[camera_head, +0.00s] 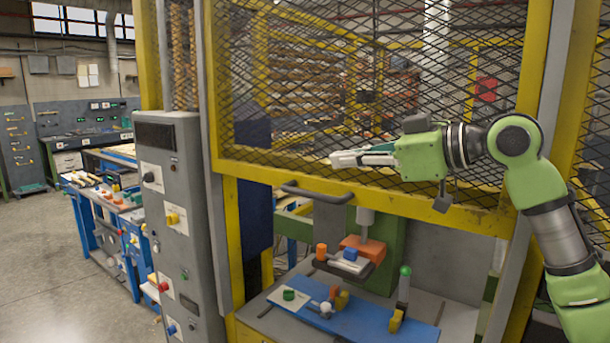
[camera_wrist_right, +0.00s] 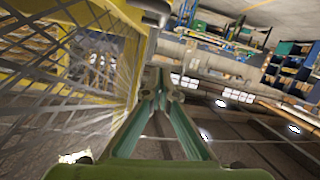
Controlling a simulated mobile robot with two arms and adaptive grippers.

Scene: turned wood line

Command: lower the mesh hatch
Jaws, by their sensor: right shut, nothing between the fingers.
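The mesh hatch is a yellow frame (camera_head: 410,207) filled with dark diamond mesh. It is raised, with an open gap below its lower bar. A dark bar handle (camera_head: 316,194) is fixed at the lower left of the frame. My right gripper (camera_head: 345,159) is in front of the mesh, above and slightly right of the handle, pointing left. Its fingers are shut and empty, and it appears apart from the handle. The right wrist view shows the closed fingers (camera_wrist_right: 161,85) with the mesh (camera_wrist_right: 95,70) along the left. My left gripper is not in view.
Below the hatch, a blue plate (camera_head: 375,322) carries clamps and small coloured parts under an orange press head (camera_head: 363,248). A grey control column (camera_head: 175,220) with buttons stands left of the frame. Blue workbenches (camera_head: 110,240) stand farther left, beside open floor.

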